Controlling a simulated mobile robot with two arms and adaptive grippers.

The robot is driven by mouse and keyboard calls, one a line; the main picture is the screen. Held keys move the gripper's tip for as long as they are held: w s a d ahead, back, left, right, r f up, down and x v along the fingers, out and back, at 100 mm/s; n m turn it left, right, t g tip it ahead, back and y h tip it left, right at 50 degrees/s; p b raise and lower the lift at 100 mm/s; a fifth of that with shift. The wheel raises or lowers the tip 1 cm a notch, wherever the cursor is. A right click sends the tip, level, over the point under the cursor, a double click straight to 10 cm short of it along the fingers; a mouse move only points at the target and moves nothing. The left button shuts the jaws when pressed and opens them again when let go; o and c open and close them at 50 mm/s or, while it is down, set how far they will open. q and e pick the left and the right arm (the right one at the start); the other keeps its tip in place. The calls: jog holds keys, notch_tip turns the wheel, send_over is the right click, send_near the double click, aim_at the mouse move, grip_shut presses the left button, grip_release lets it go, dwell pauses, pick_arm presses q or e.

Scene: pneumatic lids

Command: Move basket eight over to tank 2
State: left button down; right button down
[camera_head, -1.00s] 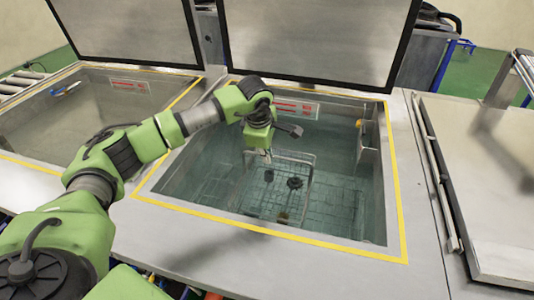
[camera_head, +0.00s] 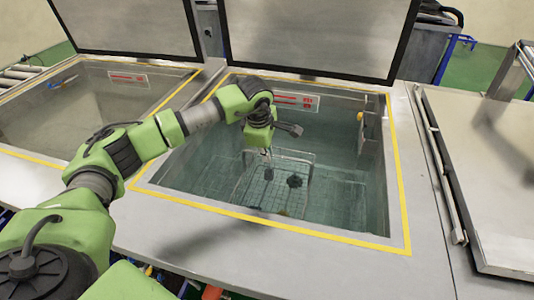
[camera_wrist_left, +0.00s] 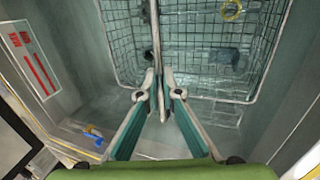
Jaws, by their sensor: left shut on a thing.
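The wire basket (camera_head: 255,190) is in the middle tank (camera_head: 215,165), low among its walls, with a few dark parts in it. Its number cannot be read. My left gripper (camera_head: 266,154) reaches down into this tank from above. In the left wrist view, the gripper (camera_wrist_left: 160,95) is shut on the basket's thin handle bar (camera_wrist_left: 155,40), with the basket mesh (camera_wrist_left: 190,30) beyond it. Whether the basket touches the tank floor cannot be told. Tank numbers are too small to read, so which one is tank 2 is unclear. My right gripper is out of view.
The left tank (camera_head: 60,120) is open, and no basket shows in it. Raised lids (camera_head: 130,22) (camera_head: 315,35) stand behind both open tanks. A flat closed lid (camera_head: 490,160) lies at the right. Yellow-edged rims (camera_head: 290,235) surround the open tanks.

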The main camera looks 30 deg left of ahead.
pick_arm(q)
jog(key=shift+w+f+b, duration=0.1)
jog(key=shift+f+b, duration=0.2)
jog(key=shift+b, duration=0.1)
dwell(0.3)
jog(key=c, duration=2.2)
grip_release()
jog(key=shift+o, duration=0.2)
jog(key=w+a+r+p+v, duration=0.1)
jog(key=w+p+v, duration=0.2)
jog(key=v, duration=2)
jog(key=p, duration=0.5)
jog(key=shift+d+r, duration=0.3)
